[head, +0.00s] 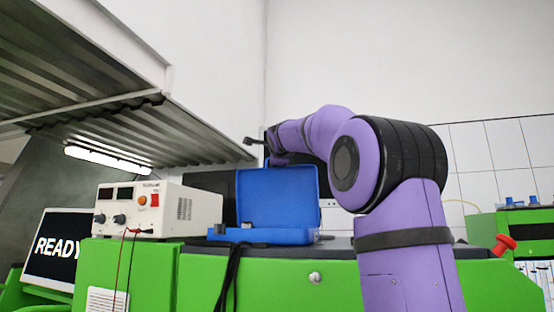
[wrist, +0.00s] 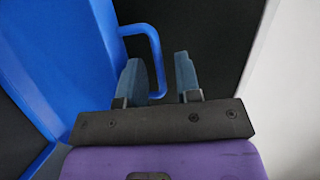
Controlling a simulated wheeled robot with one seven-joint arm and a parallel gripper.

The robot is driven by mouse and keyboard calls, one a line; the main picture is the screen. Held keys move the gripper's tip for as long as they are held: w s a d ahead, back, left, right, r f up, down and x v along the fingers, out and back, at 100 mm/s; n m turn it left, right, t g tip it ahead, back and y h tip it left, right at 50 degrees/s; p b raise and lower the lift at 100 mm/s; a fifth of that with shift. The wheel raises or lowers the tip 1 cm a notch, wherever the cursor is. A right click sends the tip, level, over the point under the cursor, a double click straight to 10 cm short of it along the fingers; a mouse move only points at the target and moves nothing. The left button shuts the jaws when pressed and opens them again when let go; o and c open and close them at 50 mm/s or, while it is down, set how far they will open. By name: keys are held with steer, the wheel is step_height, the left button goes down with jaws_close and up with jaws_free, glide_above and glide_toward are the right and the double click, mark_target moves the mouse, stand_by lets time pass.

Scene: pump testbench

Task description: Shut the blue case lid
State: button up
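The blue case stands open on the green bench, its lid (head: 277,195) raised upright behind its base (head: 262,237). My gripper (head: 252,141) is above the lid's upper left edge in the head view, small and partly hidden by my arm. In the wrist view the lid (wrist: 62,55) fills the left side, with a blue loop handle (wrist: 154,50) on its edge. My gripper (wrist: 158,62) is open there. The handle's outer bar shows between the two fingers; I cannot tell whether they touch it. The inside of the base is mostly hidden.
A white power supply (head: 158,208) with red and black leads stands left of the case. A black cable (head: 231,272) hangs down the bench front. A READY screen (head: 54,248) is at far left, and a corrugated shelf (head: 120,110) overhangs the left.

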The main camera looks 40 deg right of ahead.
steer(key=shift+w+d, duration=0.45)
steer(key=shift+c, duration=0.5)
jaws_close()
